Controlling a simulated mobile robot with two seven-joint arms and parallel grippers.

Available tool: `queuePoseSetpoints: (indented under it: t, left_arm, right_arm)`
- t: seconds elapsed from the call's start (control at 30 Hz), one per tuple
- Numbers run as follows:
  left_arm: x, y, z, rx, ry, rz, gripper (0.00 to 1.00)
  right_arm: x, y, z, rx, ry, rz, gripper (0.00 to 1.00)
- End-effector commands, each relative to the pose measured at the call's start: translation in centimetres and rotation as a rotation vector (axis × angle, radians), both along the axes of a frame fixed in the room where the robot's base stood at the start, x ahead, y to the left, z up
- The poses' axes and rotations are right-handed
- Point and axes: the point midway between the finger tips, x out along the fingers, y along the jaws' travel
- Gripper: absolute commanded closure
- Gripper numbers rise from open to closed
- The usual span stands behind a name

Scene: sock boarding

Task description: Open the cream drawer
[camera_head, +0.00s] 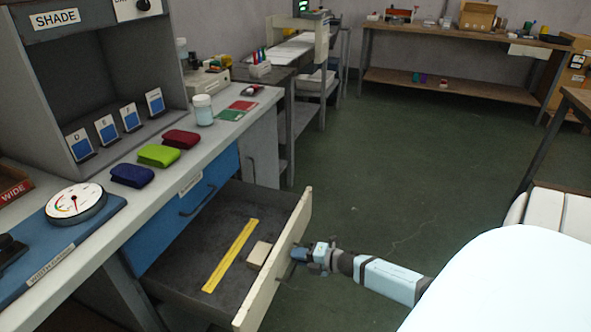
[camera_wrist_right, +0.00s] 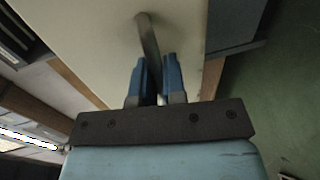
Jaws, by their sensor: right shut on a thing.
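The cream drawer (camera_head: 277,276) stands pulled out from under the grey bench. Its inside is dark, and a yellow strip (camera_head: 231,255) and a small wooden block (camera_head: 259,254) lie in it. My right gripper (camera_head: 299,254) is at the outer face of the drawer front. In the right wrist view, its blue fingers (camera_wrist_right: 158,82) are shut on the drawer's metal handle (camera_wrist_right: 148,38), against the cream front (camera_wrist_right: 85,40). My left gripper is not in view.
A blue drawer (camera_head: 185,206) with a dark handle is shut beside the cream one. The bench top (camera_head: 226,124) holds folded socks, a dial gauge and a white jar. The green floor (camera_head: 420,170) to the right is clear.

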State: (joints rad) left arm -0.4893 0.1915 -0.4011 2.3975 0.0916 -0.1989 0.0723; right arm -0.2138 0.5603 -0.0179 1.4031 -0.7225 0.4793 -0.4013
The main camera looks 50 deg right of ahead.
Motion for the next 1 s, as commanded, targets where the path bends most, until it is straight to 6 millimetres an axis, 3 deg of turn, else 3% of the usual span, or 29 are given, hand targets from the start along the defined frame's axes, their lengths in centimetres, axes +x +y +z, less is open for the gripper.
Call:
queuePoseSetpoints:
  t: [0.17, 0.2, 0.3, 0.67, 0.8, 1.0]
  left_arm:
    - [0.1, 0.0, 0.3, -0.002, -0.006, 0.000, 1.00]
    - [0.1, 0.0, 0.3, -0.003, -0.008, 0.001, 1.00]
    - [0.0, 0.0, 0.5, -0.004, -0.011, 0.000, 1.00]
    - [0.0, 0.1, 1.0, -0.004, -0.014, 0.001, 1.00]
    - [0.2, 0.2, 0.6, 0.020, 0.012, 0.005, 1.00]
    - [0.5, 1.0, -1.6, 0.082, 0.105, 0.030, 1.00]
  right_arm:
    - [0.0, 0.0, 0.1, -0.001, -0.001, 0.000, 1.00]
    - [0.0, 0.0, 0.1, -0.001, -0.001, 0.000, 0.84]
    - [0.0, 0.0, 0.1, -0.001, -0.001, 0.000, 0.64]
    - [-0.5, -0.2, 0.2, 0.000, 0.001, -0.001, 0.64]
    - [-2.5, -1.0, 0.6, -0.001, 0.004, -0.001, 0.64]
    - [-6.7, -2.7, 1.7, 0.000, 0.004, -0.001, 0.64]
